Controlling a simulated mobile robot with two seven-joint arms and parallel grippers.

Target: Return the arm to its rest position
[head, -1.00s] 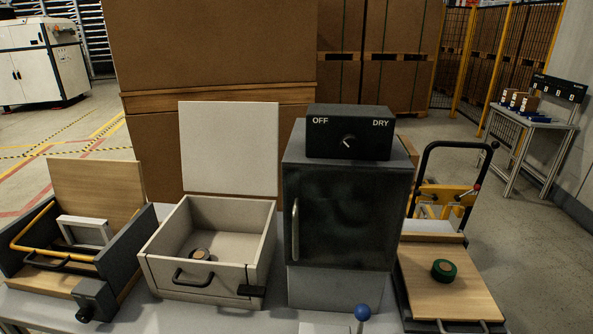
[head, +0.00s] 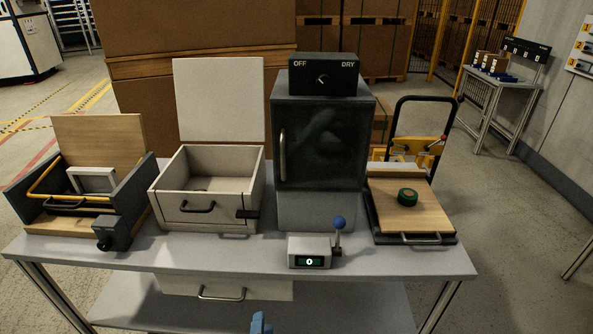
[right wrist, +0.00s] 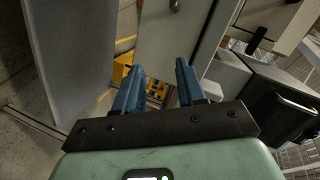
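My right gripper (head: 261,323) shows only as a blue fingertip at the bottom edge of the head view, in front of the table. In the right wrist view its two blue fingers (right wrist: 158,88) stand apart with nothing between them. My left gripper is not in view. The cabinet door looks shut.
A small counter box (head: 309,252) reads 0 and has a blue-knobbed lever (head: 338,223). The cabinet's knob box (head: 322,76) is marked OFF and DRY. A pale drawer (head: 222,288) hangs under the tabletop.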

